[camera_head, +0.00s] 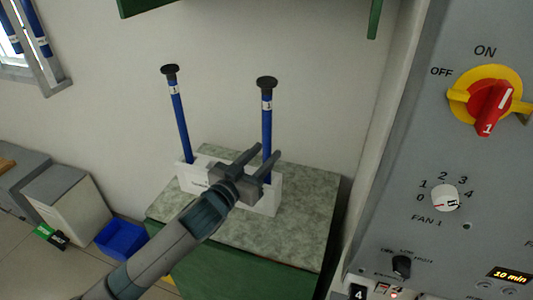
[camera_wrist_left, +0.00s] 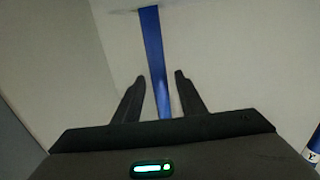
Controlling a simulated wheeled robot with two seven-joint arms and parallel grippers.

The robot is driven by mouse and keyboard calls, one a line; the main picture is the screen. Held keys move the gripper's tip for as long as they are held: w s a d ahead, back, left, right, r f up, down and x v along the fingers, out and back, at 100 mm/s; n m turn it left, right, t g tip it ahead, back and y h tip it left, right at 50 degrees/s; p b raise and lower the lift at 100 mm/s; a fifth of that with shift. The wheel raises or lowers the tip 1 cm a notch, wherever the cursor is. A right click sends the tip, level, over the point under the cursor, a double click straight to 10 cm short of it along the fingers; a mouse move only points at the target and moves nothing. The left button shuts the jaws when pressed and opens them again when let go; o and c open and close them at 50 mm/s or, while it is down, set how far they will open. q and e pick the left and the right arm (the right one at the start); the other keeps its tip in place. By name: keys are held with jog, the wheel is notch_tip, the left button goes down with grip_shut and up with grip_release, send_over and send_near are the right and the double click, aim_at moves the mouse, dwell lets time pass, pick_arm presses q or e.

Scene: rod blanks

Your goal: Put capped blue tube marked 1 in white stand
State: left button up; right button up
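Two blue tubes with black caps stand upright in the white stand (camera_head: 190,178) on a table. The left tube (camera_head: 180,124) leans slightly and has a white label near its cap. The right tube (camera_head: 267,122) also has a white label that seems to read 1. My left gripper (camera_head: 261,155) is open at the right tube's lower part, just above the stand. In the left wrist view a blue tube (camera_wrist_left: 153,50) runs between the open fingers (camera_wrist_left: 161,85), with gaps on both sides. Its cap is out of that view. My right gripper is not in view.
The table's speckled top (camera_head: 308,200) is clear right of the stand. A grey control panel (camera_head: 440,130) with a red switch rises at the right. A blue bin (camera_head: 122,240) lies on the floor at left. A labelled blue tube (camera_wrist_left: 315,146) shows at the wrist view's edge.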

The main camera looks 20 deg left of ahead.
pick_arm(q)
jog(key=b+v, duration=0.2)
jog(key=v, duration=0.8)
